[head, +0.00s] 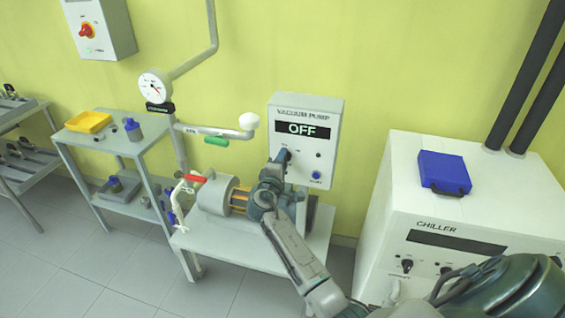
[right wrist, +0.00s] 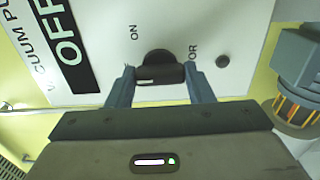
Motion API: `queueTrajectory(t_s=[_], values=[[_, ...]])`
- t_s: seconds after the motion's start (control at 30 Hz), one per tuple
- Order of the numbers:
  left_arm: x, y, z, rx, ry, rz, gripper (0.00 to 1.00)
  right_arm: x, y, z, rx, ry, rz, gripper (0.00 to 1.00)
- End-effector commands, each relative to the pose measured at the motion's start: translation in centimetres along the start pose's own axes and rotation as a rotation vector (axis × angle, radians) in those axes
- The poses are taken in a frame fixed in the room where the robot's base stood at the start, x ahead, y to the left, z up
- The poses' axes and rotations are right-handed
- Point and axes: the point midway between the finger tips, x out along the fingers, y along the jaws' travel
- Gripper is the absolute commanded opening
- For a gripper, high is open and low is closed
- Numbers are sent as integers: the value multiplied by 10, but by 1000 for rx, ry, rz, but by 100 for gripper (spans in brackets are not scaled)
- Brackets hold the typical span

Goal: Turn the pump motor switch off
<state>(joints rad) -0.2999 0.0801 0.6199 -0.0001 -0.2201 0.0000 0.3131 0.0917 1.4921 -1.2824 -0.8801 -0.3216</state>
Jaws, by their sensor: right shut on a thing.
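The vacuum pump control box (head: 330,140) hangs on the yellow wall, and its dark display (head: 303,129) reads "OFF". My right gripper (head: 284,157) is at the lower left of the box's front face. In the right wrist view, my right gripper (right wrist: 160,85) has its two fingers on either side of the black motor switch knob (right wrist: 159,65), shut on it. An "ON" label shows beside the knob, and another label there is partly hidden. In the head view the knob is mostly hidden behind the gripper. My left gripper is not in view.
The pump motor (head: 217,194) stands on a small table (head: 230,245) below the box. A white chiller (head: 385,215) with a blue case (head: 443,172) on top stands right. A grey shelf (head: 135,146) with a yellow tray (head: 88,122) stands left.

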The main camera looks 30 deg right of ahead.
Motion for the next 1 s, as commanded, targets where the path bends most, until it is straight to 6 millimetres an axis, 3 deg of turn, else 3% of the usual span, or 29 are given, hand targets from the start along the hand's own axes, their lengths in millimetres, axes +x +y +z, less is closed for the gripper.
queueTrajectory(t_s=[0.2, 0.23, 0.33, 0.67, 0.77, 1.0], values=[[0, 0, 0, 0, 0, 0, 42, 0, -2, 0, -3, 0, -2, 24], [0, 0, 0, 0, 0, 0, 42, 0, -2, 0, -3, 0, -2, 51], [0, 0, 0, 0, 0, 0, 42, 0, -1, 0, -2, 0, -2, 69], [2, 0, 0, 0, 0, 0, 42, -3, -2, 0, 0, 0, -1, 69], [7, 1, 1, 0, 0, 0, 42, -14, -4, -1, 2, 1, -2, 69], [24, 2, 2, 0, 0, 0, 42, -62, -6, 0, 4, 1, -4, 69]])
